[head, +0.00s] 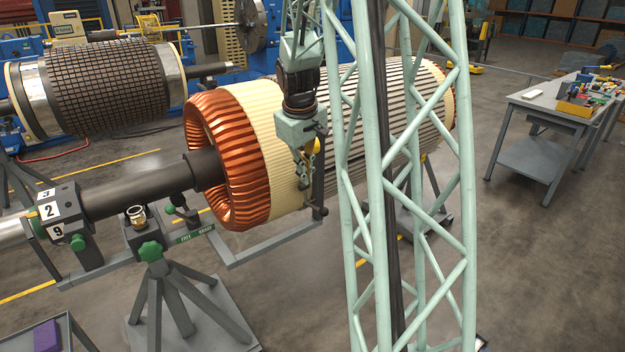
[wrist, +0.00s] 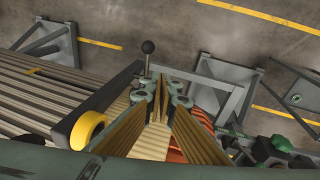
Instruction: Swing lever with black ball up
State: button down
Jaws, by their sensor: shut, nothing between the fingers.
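The lever's black ball (wrist: 148,47) sits on a short thin rod in the wrist view, just beyond my fingertips. The rod stands near the end of a dark bar (wrist: 105,98). In the head view, a small dark knob (head: 323,211) at the lower end of an upright dark bar (head: 319,175) looks like the same ball. My gripper (head: 304,184) points down beside this bar, in front of the pale band of the large rotor (head: 285,150). In the wrist view, my gripper (wrist: 160,84) is shut and empty. Contact with the lever cannot be told.
A yellow roller (wrist: 90,130) sits at the bar's other end. A grey frame (head: 265,245) runs below the rotor. A stand with a green knob (head: 151,251) is at the left. A workbench (head: 545,105) stands far right, with open floor before it.

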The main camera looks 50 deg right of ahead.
jog(key=s+a+r, duration=0.3)
jog(key=a+r, duration=0.2)
jog(key=a, duration=0.3)
jog(key=s+a+r+t, duration=0.1)
jog(key=s+a+r, duration=0.2)
jog(key=a+r, duration=0.35)
jog(key=s+a+r, duration=0.2)
jog(key=a+r, duration=0.1)
jog(key=a, duration=0.7)
jog(key=s+a+r+n+t+y+b, duration=0.1)
jog(key=s+a+r+y, duration=0.1)
jog(key=s+a, duration=1.6)
jog(key=s, duration=0.4)
jog(key=shift+r+n+b, duration=0.3)
jog(key=shift+r+b, duration=0.05)
jog(key=shift+r, duration=0.05)
jog(key=shift+a, duration=0.15)
